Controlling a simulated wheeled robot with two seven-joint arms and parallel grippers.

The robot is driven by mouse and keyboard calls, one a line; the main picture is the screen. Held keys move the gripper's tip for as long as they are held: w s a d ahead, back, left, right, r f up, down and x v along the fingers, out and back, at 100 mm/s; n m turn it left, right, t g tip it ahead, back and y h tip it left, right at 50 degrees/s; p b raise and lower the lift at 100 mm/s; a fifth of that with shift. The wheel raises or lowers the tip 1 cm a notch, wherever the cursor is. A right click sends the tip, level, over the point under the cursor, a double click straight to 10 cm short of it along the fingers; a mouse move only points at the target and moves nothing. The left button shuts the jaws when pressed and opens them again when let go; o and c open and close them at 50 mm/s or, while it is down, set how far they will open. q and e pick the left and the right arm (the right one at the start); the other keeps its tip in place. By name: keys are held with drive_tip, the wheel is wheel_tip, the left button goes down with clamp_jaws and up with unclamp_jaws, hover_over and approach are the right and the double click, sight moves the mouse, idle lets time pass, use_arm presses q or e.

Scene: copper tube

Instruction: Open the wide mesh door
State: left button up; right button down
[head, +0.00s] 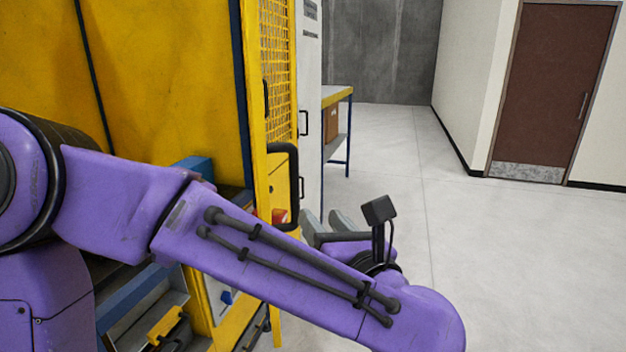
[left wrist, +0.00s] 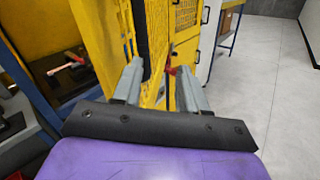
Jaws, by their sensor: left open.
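The wide mesh door seems to be the yellow-framed mesh panel (head: 278,55) on the front of the yellow machine, seen at a steep angle. A black loop handle (head: 294,185) stands out from the yellow front, just left of my left gripper (head: 328,224). My left gripper is open, its two grey fingers apart and nothing seen held. In the left wrist view, yellow mesh (left wrist: 155,45) shows between and beyond the fingers of the gripper (left wrist: 160,85). I cannot tell whether the fingers touch the door or handle. My right gripper is out of view.
A grey-white cabinet (head: 309,100) with black handles stands beyond the mesh. Clear pale floor (head: 500,260) lies to the right, with a brown door (head: 550,85) in the far wall. A small red part (left wrist: 172,70) shows between the fingers.

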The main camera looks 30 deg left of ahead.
sight(297, 191)
use_arm(q)
drive_tip(key=w+a+r+n, duration=0.1)
drive_tip(key=a, duration=0.1)
drive_tip(key=w+a+r+n+p, duration=0.1)
drive_tip(key=a, duration=0.2)
drive_tip(key=w+a+r+n+g, duration=0.1)
drive_tip(key=a, duration=0.2)
drive_tip(key=shift+w+a, duration=0.15)
drive_tip(key=shift+c, duration=0.2)
clamp_jaws()
